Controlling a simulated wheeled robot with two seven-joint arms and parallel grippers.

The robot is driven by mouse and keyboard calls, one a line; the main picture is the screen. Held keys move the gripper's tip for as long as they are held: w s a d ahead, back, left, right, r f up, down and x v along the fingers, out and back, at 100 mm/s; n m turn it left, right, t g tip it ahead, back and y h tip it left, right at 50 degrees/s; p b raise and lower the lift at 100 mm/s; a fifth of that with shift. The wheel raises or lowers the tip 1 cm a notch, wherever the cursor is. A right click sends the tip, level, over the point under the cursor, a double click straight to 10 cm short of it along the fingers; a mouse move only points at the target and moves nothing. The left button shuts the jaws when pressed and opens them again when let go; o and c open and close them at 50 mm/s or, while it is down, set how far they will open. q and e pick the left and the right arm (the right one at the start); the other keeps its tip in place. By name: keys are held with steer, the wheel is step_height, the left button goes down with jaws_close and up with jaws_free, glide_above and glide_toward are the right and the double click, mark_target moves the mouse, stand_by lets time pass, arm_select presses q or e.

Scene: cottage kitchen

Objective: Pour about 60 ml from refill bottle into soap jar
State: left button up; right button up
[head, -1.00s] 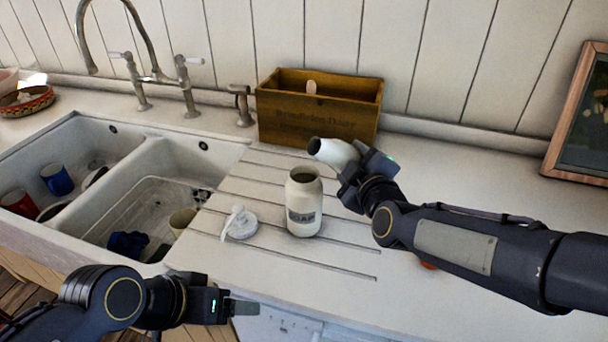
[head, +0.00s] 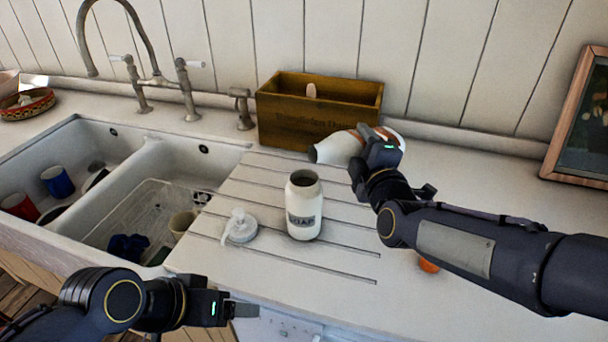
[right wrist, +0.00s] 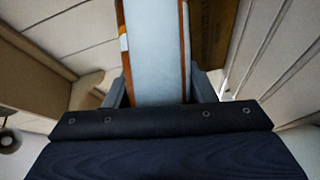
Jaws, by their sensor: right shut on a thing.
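The soap jar (head: 305,212), cream with a dark label, stands upright and open on the ridged drainboard. Its pump top (head: 240,226) lies to the left of it. My right gripper (head: 378,140) is shut on the white refill bottle (head: 338,149), which has a brown band. The bottle lies nearly on its side in the air, mouth to the left, behind and above the jar. No stream of liquid shows. The right wrist view shows the bottle (right wrist: 152,50) between the fingers. My left gripper (head: 236,310) is at the counter's front edge, empty; its jaw gap cannot be made out.
A wooden box (head: 285,115) stands by the wall behind the bottle. The double sink (head: 150,160) with mugs and a dish rack is to the left. A small orange thing (head: 428,265) lies under my right arm. A framed picture (head: 585,130) leans at the right.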

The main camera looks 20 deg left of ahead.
steer(key=shift+r+n+t, duration=0.4)
steer(key=shift+n, duration=0.6)
stand_by(0.3)
steer(key=shift+r, duration=0.3)
steer(key=shift+r+n, duration=0.25)
steer(key=shift+n, duration=0.15)
steer(key=shift+d+r, duration=0.1)
steer(key=shift+w+d, duration=0.15)
steer(key=shift+w, duration=0.05)
steer(key=shift+r+n+y, duration=0.15)
steer(key=shift+n+y, duration=0.15)
stand_by(0.7)
steer(key=shift+f, duration=0.4)
steer(key=m, duration=0.3)
steer(key=shift+w+d+f+h, duration=0.1)
steer(key=shift+f+h, duration=0.25)
steer(key=shift+h, duration=0.05)
steer(key=shift+f+m+g, duration=0.5)
steer(key=shift+f, duration=0.2)
